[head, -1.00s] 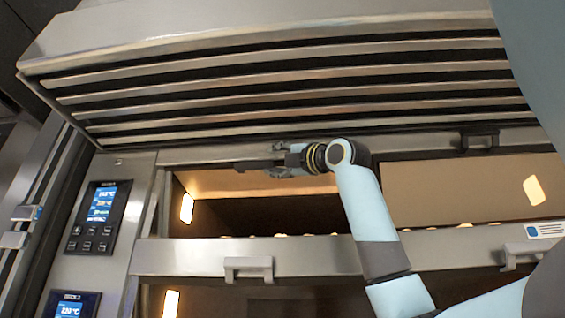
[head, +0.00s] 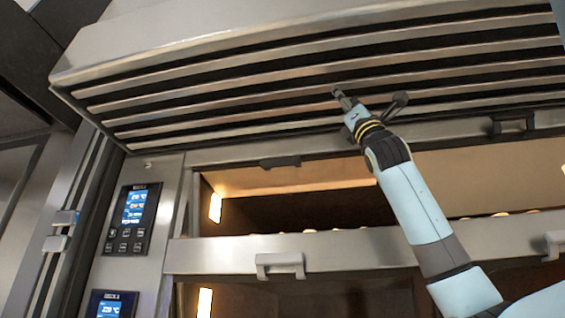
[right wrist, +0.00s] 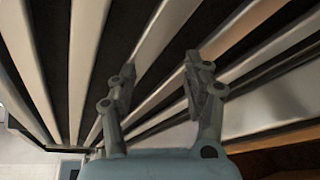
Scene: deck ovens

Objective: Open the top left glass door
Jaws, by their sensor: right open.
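The top left deck's opening (head: 300,212) shows a warm-lit interior, with a lamp at its left and a pale strip along its top. I cannot tell whether the glass stands across it or is swung inward. Its dark handle (head: 280,162) is at the upper edge, under the hood. My right gripper (head: 369,99) is open and empty, up and to the right of this handle, in front of the hood slats. In the right wrist view, my right gripper's fingers (right wrist: 163,82) are spread with only slats behind them. My left gripper is not in view.
The slatted steel hood (head: 300,75) overhangs the doors close to my right gripper. Another dark handle (head: 512,122) is at the right. A steel handle (head: 280,264) sits on the bar below the opening. A control panel (head: 132,218) is at the left.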

